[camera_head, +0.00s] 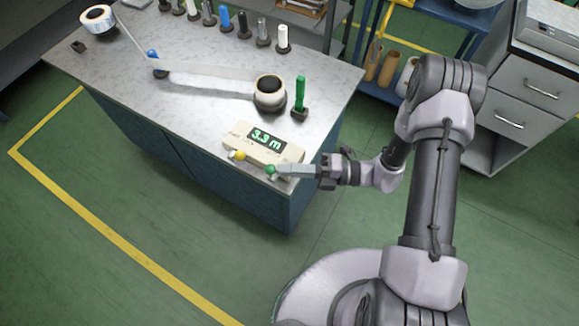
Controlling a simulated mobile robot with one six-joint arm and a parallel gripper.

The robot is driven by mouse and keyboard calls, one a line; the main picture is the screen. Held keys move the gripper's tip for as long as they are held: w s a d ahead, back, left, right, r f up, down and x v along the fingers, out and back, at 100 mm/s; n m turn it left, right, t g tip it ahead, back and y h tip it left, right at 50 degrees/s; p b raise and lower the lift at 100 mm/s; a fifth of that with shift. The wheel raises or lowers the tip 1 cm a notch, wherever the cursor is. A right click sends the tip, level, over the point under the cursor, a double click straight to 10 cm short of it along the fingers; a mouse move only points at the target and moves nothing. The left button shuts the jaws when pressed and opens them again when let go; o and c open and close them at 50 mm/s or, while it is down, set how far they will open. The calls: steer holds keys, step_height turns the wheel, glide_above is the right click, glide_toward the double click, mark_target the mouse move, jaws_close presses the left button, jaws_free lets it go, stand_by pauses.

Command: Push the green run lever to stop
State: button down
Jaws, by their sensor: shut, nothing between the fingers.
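The green run lever (270,169) is a small green knob on the front of a beige control box at the near edge of the workbench. To its left is a yellow knob (240,156). The box has a green display (266,139) reading about "3.9 m". My gripper (283,169) reaches in from the right, shut and empty, with its fingertips at the right side of the green knob. I cannot tell whether they touch it. Any stop marking is too small to read.
The workbench (200,110) holds a rewinder with a white web running to a roll (270,92). A green upright spindle (300,94) stands behind the box. Several coloured spindles line the back edge. A drawer cabinet (525,90) stands right. The floor in front is clear.

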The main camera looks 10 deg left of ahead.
steer(key=p, duration=0.1)
steer(key=r+h+p, duration=0.1)
steer(key=p, duration=0.1)
steer(key=shift+w+a+r+m, duration=0.15)
steer(key=shift+a+m, duration=0.15)
steer(key=shift+a, duration=0.05)
steer(key=h+p, duration=0.1)
steer(key=a+p, duration=0.1)
steer(key=p, duration=0.1)
steer(key=shift+w+r+m+h, duration=0.15)
steer(key=shift+r+m+h, duration=0.1)
steer(key=shift+m+h, duration=0.15)
steer(key=shift+w+a+r+h+p, duration=0.1)
steer(key=shift+w+a+h+p, duration=0.2)
steer(key=shift+h+p, duration=0.75)
steer(key=shift+w+a+m+h+p, duration=0.1)
steer(key=shift+a+m+h+p, duration=0.5)
steer(key=shift+p, duration=0.5)
steer(key=shift+w+a+f, duration=0.15)
steer(key=shift+a+f, duration=0.15)
steer(key=shift+f, duration=0.05)
steer(key=shift+a, duration=0.1)
steer(key=shift+p, duration=0.3)
